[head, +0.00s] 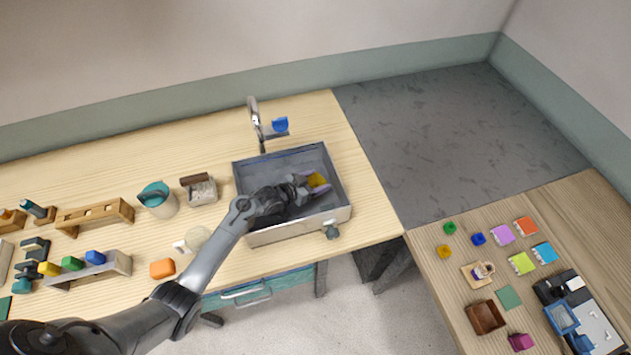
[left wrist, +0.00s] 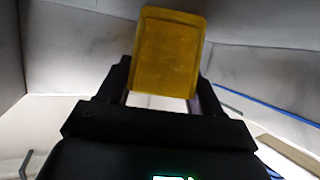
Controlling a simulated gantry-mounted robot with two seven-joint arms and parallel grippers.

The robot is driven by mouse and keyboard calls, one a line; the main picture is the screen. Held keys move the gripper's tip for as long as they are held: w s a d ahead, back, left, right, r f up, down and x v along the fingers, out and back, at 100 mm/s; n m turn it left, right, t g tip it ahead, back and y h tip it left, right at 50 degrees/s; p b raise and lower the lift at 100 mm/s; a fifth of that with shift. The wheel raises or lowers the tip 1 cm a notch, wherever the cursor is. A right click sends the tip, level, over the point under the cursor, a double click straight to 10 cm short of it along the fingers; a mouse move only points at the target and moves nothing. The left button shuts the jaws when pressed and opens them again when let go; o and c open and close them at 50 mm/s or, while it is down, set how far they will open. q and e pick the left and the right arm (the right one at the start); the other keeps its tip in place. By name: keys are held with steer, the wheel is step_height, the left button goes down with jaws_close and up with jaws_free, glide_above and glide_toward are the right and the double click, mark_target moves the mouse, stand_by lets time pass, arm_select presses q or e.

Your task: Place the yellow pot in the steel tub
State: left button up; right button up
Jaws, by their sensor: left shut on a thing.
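The yellow pot (head: 317,180) is in my left gripper (head: 309,187), over the right part of the steel tub (head: 298,230). In the left wrist view the yellow pot (left wrist: 168,50) stands out between the two fingers of my left gripper (left wrist: 162,97), which is shut on it. The tub's grey inner walls surround the pot in that view. I cannot tell whether the pot touches the tub floor. My left arm hides part of the tub's inside and near rim. My right gripper is not in view.
A tap (head: 256,122) and a blue item (head: 280,125) are behind the tub. A white pitcher with a teal top (head: 158,200) and a small box (head: 200,190) stand to its left. An orange block (head: 162,268) lies near the counter's front edge. Several small items cover the right table.

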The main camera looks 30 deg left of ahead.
arm_select(q)
steer(key=o, duration=1.1)
steer(key=shift+o, duration=0.3)
steer(key=shift+r, duration=0.1)
steer(key=v, duration=1.2)
steer(key=shift+p, duration=0.4)
